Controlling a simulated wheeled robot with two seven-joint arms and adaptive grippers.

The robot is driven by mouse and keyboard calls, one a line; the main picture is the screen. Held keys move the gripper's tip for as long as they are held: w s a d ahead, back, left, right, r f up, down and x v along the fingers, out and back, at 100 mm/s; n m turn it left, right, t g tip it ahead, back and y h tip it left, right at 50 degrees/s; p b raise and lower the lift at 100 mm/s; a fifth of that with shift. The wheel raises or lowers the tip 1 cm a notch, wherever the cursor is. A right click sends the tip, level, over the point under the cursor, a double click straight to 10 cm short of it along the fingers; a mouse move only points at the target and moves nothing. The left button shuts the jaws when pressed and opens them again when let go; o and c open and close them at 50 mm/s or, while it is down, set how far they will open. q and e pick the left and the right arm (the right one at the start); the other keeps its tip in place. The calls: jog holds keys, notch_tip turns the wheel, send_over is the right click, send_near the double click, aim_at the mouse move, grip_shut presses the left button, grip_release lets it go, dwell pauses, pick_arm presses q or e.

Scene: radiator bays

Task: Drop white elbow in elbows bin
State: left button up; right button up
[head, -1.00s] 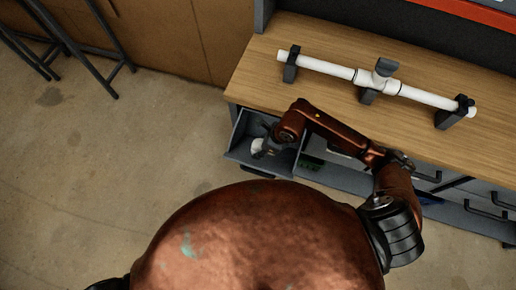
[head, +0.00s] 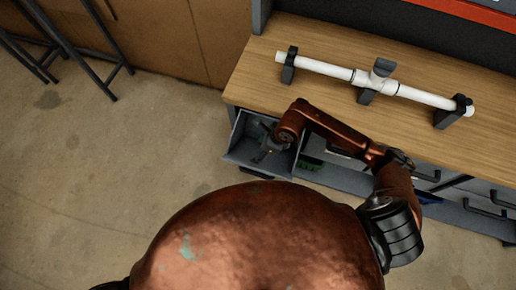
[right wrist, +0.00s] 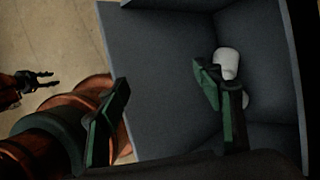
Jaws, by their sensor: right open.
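The white elbow (right wrist: 228,62) lies inside a grey tilted-out bin (right wrist: 150,50), against its inner wall, partly hidden behind one finger. A small white patch shows lower down behind that finger. The bin (head: 236,151) also shows in the head view, below the bench's left corner; the elbow cannot be made out there. My right gripper (right wrist: 163,88) is open over the bin, its fingers wide apart with nothing between them. In the head view the right gripper (head: 265,150) is a dark shape in the bin's mouth. My left gripper (right wrist: 50,80) appears open and empty at the right wrist view's left edge.
A white pipe assembly (head: 325,67) rests on dark stands on the wooden bench (head: 300,35). Drawers with dark handles (head: 485,208) line the bench front. A stool frame (head: 100,50) stands at the left. The floor (head: 110,180) left of the bin is clear.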

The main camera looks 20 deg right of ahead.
jog(key=v, duration=1.1)
jog(key=shift+r, duration=0.1)
dwell(0.5)
